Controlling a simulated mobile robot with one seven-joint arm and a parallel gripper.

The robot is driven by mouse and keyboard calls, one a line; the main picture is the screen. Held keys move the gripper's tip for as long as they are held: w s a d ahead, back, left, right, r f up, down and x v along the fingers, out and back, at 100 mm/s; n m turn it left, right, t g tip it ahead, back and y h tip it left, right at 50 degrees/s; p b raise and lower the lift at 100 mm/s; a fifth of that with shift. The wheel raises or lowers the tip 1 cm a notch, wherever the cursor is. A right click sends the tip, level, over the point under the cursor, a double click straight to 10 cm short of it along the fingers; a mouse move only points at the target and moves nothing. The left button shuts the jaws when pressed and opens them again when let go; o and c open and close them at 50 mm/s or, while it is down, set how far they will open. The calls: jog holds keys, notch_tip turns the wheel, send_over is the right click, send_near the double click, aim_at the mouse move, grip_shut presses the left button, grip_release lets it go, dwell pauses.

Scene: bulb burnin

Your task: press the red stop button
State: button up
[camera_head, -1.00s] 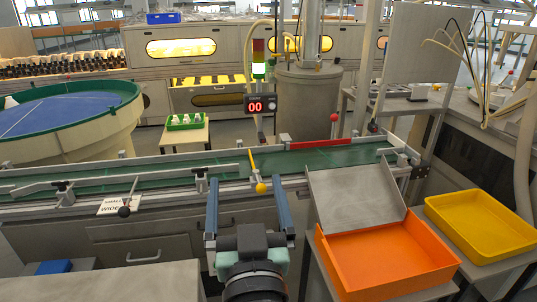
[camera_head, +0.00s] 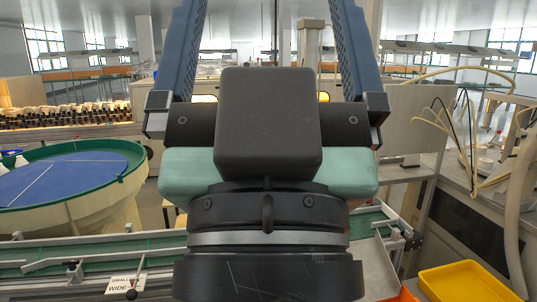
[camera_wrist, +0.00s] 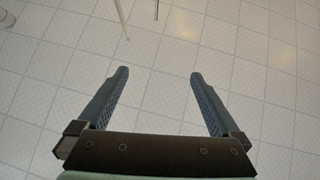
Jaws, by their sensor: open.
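No red stop button shows in either current view; my gripper and wrist fill the middle of the head view and cover the area behind the conveyor. My gripper (camera_wrist: 159,73) is open and empty. In the wrist view its two blue fingers stand well apart over a pale tiled floor, touching nothing. In the head view the fingers point upward and run out of the top edge of the picture.
A green conveyor (camera_head: 55,268) with metal rails runs along the lower left. A round blue table (camera_head: 65,175) with a green rim stands at left. A yellow tray (camera_head: 463,280) is at lower right. Hoses (camera_head: 462,150) hang at right.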

notch_tip(320, 180, up, 7)
jog(key=p, duration=0.5)
